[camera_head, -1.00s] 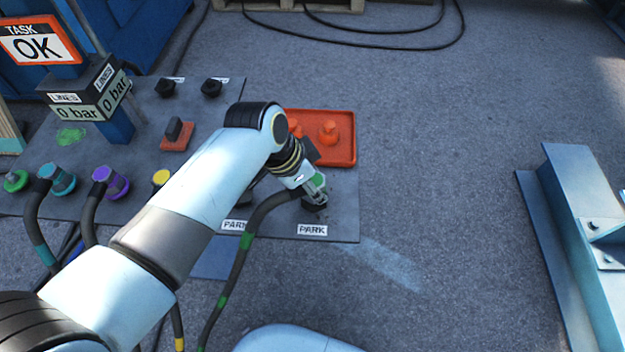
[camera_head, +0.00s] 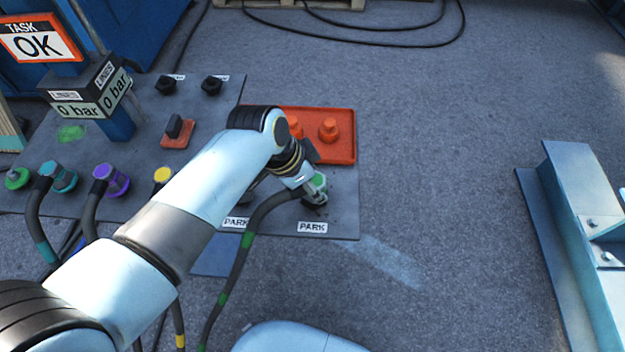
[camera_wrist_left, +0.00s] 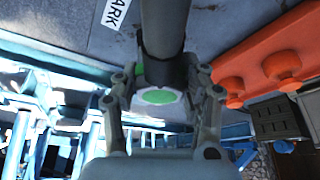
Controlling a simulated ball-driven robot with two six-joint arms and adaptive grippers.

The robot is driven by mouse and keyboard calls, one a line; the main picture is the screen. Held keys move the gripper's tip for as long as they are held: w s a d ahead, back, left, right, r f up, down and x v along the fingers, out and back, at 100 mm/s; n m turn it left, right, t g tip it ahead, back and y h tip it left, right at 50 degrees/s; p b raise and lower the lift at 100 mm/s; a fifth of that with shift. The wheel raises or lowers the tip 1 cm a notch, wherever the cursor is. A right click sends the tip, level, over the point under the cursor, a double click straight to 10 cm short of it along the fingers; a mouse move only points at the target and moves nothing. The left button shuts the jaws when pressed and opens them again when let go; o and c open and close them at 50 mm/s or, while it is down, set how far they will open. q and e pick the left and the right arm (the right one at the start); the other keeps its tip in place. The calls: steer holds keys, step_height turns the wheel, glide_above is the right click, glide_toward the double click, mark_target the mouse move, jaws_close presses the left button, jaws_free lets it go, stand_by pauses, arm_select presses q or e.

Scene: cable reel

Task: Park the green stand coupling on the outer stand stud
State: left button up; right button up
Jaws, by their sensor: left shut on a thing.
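My left gripper (camera_head: 316,186) is shut on the green-marked coupling (camera_head: 319,179) at the right end of the grey panel, above the right PARK label (camera_head: 312,227). In the left wrist view the coupling (camera_wrist_left: 158,97) shows a green disc between the fingers, with its black hose running up the picture. The dark stand stud (camera_head: 315,203) is just under the coupling, mostly hidden. I cannot tell whether the coupling is fully seated on it. The hose (camera_head: 237,262) with green bands hangs toward the front. My right gripper is not in view.
An orange tray (camera_head: 342,150) with orange caps (camera_head: 329,130) lies behind the gripper. Teal (camera_head: 60,177), purple (camera_head: 112,181) and yellow (camera_head: 162,175) couplings stand along the panel's left. Bare floor lies to the right, before a blue steel beam (camera_head: 575,215).

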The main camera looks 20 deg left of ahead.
arm_select(q)
steer(key=shift+f, duration=0.4)
stand_by(0.3)
steer(key=o, duration=1.4)
steer(key=v, duration=1.2)
